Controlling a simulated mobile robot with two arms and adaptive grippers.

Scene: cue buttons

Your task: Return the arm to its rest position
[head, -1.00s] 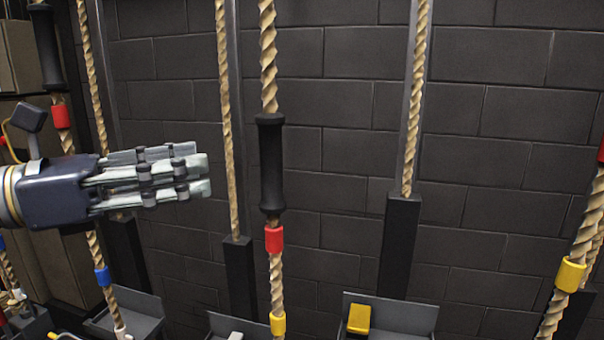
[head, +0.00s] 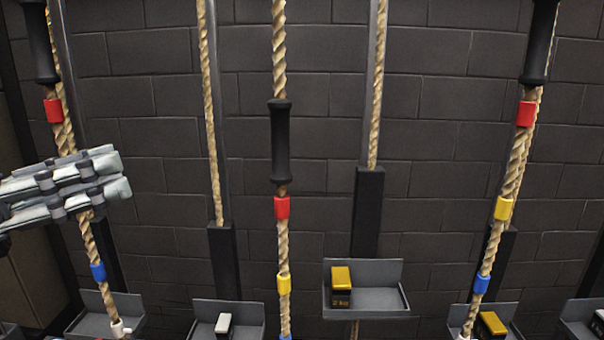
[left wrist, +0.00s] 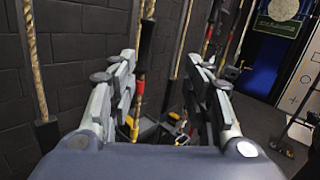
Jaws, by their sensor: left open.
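My left gripper (head: 118,174) is at the left edge of the head view, in front of the leftmost rope (head: 90,240). In the left wrist view my left gripper (left wrist: 160,85) has its fingers spread apart, open, with nothing held between them. A rope with a black grip (left wrist: 146,40) shows beyond the gap between the fingers. My right gripper is not in the head view.
Ropes with black grips and coloured bands hang before a dark brick wall, including a middle one (head: 281,145) and a right one (head: 515,160). Grey trays hold small blocks, such as a yellow-topped block (head: 341,285) and a white-topped block (head: 223,325).

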